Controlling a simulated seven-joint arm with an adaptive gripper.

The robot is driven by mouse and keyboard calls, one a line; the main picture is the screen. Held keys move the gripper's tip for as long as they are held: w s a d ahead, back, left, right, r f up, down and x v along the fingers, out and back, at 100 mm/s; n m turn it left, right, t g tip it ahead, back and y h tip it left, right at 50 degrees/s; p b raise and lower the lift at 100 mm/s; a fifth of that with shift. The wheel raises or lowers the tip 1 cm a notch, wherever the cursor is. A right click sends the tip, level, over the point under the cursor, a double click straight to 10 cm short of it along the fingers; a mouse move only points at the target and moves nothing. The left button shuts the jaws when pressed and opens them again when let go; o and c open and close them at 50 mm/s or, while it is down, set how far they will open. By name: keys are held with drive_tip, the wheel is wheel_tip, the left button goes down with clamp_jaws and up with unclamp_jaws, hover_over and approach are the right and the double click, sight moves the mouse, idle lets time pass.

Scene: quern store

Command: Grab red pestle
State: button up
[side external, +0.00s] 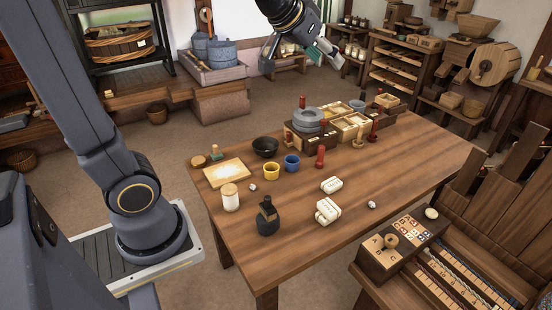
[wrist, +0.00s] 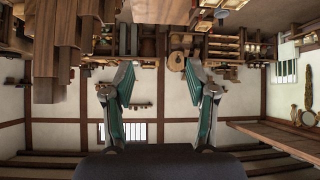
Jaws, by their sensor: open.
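A red pestle (side external: 320,157) stands upright on the wooden table (side external: 420,165), just right of a blue cup (side external: 292,162). Other reddish upright pieces stand farther back, one (side external: 359,137) in front of the open boxes and one (side external: 302,102) behind the grey millstone; they are too small to tell clearly. My gripper (side external: 302,64) is high above the far side of the table, open and empty. In the wrist view my gripper (wrist: 160,78) shows two spread fingers with nothing between them. I cannot make out the red pestle in that view.
A grey millstone (side external: 308,120) and open boxes (side external: 350,127) stand behind the pestle. A black bowl (side external: 265,146), yellow cup (side external: 271,172), dark bottle (side external: 268,217) and white bundles (side external: 328,211) share the table. Its right side is clear.

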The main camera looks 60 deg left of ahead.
drive_tip(key=w+a+f+n+y, duration=0.1)
drive_tip(key=w+a+f, duration=0.5)
drive_tip(key=w, duration=0.3)
drive_tip(key=n+g, duration=0.2)
drive_tip(key=g, duration=0.2)
hover_over(321, 147)
drive_tip(key=s+d, duration=0.3)
drive_tip(key=s, duration=0.4)
wheel_tip(321, 147, down, 22)
drive_tip(key=shift+y, duration=0.3)
drive_tip(key=x, duration=1.1)
drive_tip(key=shift+f, duration=0.1)
drive_tip(key=shift+x, duration=2.8)
drive_tip(key=shift+d+f, duration=0.1)
drive_tip(key=shift+d, duration=0.05)
drive_tip(key=shift+c, duration=0.2)
clamp_jaws()
